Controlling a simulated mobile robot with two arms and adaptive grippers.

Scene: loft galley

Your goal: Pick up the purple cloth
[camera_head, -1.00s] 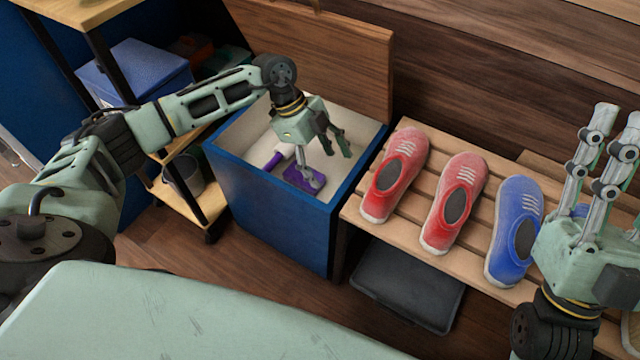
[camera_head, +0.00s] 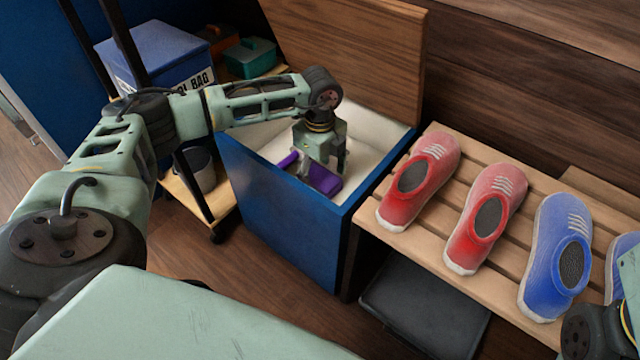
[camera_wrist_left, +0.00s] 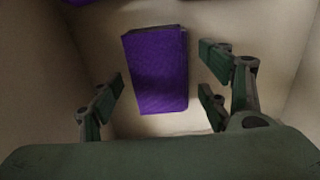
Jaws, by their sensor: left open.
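The purple cloth (camera_head: 322,179) lies folded inside the open blue box (camera_head: 280,215), on its pale inner floor. In the left wrist view the cloth (camera_wrist_left: 157,70) is a purple rectangle with a dark far edge. My left gripper (camera_head: 320,175) reaches down into the box over the cloth. In the left wrist view the open fingers of my left gripper (camera_wrist_left: 160,100) stand on either side of the cloth's near part, apart from it. Part of the cloth is hidden by the gripper in the head view. My right gripper is out of view; only part of that arm shows at lower right.
Another purple item (camera_head: 287,160) lies in the box left of the gripper. The box's wooden lid (camera_head: 350,60) stands open behind. A slatted bench (camera_head: 400,226) with red and blue shoes is close on the right. A shelf with a blue bin (camera_head: 150,62) stands on the left.

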